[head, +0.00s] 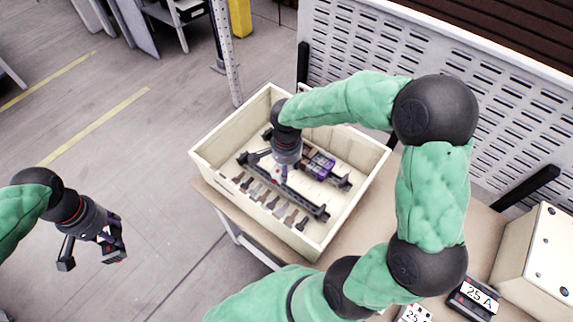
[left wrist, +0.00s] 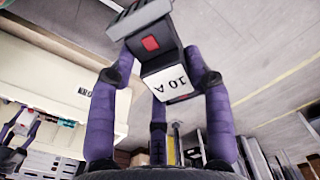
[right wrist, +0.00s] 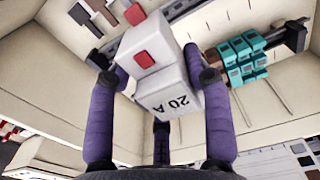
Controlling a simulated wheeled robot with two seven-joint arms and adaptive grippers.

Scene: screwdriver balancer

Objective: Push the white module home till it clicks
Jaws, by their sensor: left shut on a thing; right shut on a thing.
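The white module (right wrist: 150,50), with a red button and a "20 A" label, is held between the purple fingers of my right gripper (right wrist: 160,82). It is at a dark rail (right wrist: 195,22) in the cream crate; whether it is fully seated cannot be told. In the head view the right gripper (head: 284,172) points down into the crate (head: 225,172), and its wrist hides most of the module. My left gripper (head: 95,252) is shut on a dark module (left wrist: 165,65) with a red button and a "10 A" label, in the air left of the crate.
Teal blocks (right wrist: 242,60) sit on the rail beside the white module. Several small parts (head: 270,200) lie along the crate's front rail. A "25 A" module (head: 474,298) and a pale box (head: 540,250) stand right on the bench. A perforated panel (head: 430,70) stands behind.

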